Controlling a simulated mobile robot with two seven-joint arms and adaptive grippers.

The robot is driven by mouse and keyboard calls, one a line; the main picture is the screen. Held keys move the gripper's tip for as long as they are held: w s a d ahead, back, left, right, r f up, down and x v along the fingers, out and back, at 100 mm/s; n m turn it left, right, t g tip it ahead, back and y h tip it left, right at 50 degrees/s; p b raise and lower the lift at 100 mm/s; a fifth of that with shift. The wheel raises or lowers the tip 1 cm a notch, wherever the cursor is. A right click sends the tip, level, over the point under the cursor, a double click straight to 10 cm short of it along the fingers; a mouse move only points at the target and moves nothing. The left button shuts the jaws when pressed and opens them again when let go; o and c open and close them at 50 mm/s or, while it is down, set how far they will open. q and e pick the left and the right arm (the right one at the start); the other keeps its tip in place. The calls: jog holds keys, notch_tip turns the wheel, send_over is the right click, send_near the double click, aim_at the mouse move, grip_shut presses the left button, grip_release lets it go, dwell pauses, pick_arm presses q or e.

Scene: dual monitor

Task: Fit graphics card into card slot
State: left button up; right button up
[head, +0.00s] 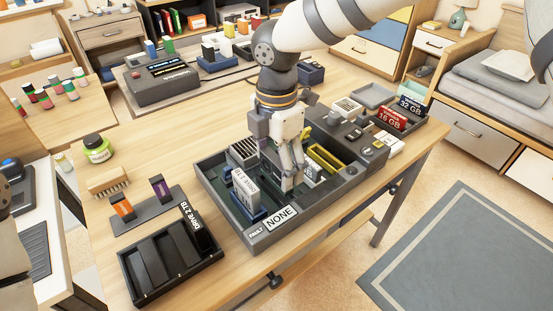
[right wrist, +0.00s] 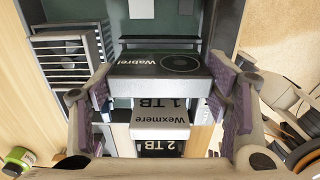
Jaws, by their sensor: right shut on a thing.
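My right gripper (head: 289,172) reaches down into the open grey computer case (head: 320,203) on the table. One finger is at each end of the card. A dark slot bar (right wrist: 160,41) on the green board shows just beyond the card. I cannot tell whether the card is in the slot. In the head view, the gripper largely hides the card. My left gripper is not in view.
A white drive (head: 244,188) stands upright in the case by the "NONE" label (head: 281,217). A black rack (head: 165,262) is at the front left. Red 16 GB (head: 391,117) and black 32 GB modules (head: 411,106) stand at the right.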

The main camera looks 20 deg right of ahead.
aim_at(277, 160)
jog(key=shift+r, duration=0.1)
dwell(1.3)
jog(key=shift+f, duration=1.55)
jog(key=o, duration=1.4)
notch_tip(277, 160, up, 12)
jog(key=shift+r, duration=0.1)
